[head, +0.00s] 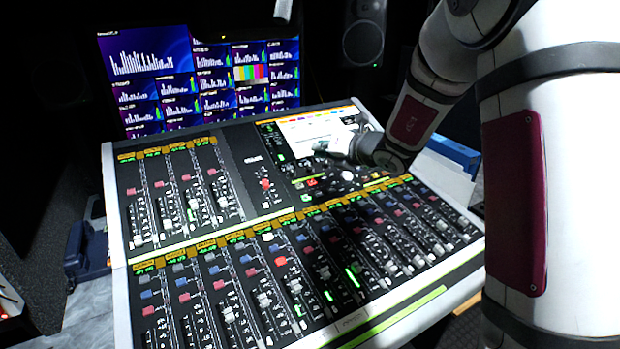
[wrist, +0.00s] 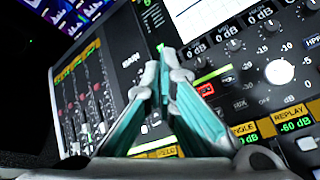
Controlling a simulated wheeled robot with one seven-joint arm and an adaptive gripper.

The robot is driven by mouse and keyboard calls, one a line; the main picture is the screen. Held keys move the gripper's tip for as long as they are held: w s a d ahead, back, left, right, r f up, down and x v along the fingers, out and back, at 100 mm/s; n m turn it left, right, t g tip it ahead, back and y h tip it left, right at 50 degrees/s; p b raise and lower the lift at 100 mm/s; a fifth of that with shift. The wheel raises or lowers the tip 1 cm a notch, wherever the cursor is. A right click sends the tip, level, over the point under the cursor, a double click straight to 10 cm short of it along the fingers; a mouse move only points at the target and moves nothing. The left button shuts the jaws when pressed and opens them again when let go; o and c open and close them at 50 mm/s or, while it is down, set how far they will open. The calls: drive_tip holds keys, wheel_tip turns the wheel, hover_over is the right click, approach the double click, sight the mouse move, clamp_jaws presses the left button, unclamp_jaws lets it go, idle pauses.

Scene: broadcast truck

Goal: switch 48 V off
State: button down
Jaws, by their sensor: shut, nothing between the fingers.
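A large audio mixing console (head: 118,235) fills the middle of the head view. A small red-lit button (wrist: 206,89) shows just right of my fingers in the wrist view; its label is too small to read, so I cannot tell if it is the 48 V switch. A red-lit button (head: 311,182) also shows in the head view, below the console's screen. My gripper (wrist: 163,62) is shut and empty, its teal fingers together over the panel just left of that button. I cannot tell whether the tips touch the panel. In the head view, my gripper (head: 338,148) is over the screen area.
A white knob (wrist: 279,72) and other knobs lie right of my fingers. Fader banks (head: 270,290) run along the console's front. A monitor wall (head: 200,80) stands behind, with a speaker (head: 364,35) at its right. A blue box (head: 452,152) is right of the console.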

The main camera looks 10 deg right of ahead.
sight(312, 182)
drive_tip(key=shift+w+d+f+m+h, duration=0.45)
drive_tip(key=shift+d+f+m, duration=0.15)
drive_tip(key=shift+d+m, duration=0.2)
drive_tip(key=shift+a+f, duration=0.1)
drive_tip(key=shift+f, duration=0.05)
drive_tip(key=w+f+b, duration=0.1)
drive_tip(key=f+b, duration=0.1)
drive_tip(key=w+f+b, duration=0.1)
drive_tip(key=f+b, duration=0.1)
drive_tip(key=f, duration=0.1)
drive_tip(key=w+a+f+b, duration=0.1)
drive_tip(key=f+b, duration=0.1)
drive_tip(key=shift+w+f, duration=0.15)
drive_tip(key=shift+f, duration=0.25)
drive_tip(key=shift+f+b, duration=0.1)
drive_tip(key=shift+b, duration=0.2)
idle(0.6)
drive_tip(key=shift+w+f+b, duration=0.15)
drive_tip(key=shift+f+b, duration=0.1)
drive_tip(key=shift+b, duration=0.1)
drive_tip(key=shift+w+f+b, duration=0.15)
drive_tip(key=shift+f+b, duration=0.25)
idle(0.7)
idle(0.3)
drive_tip(key=shift+s+r+p, duration=0.35)
drive_tip(key=shift+r+p, duration=0.15)
drive_tip(key=shift+r, duration=0.3)
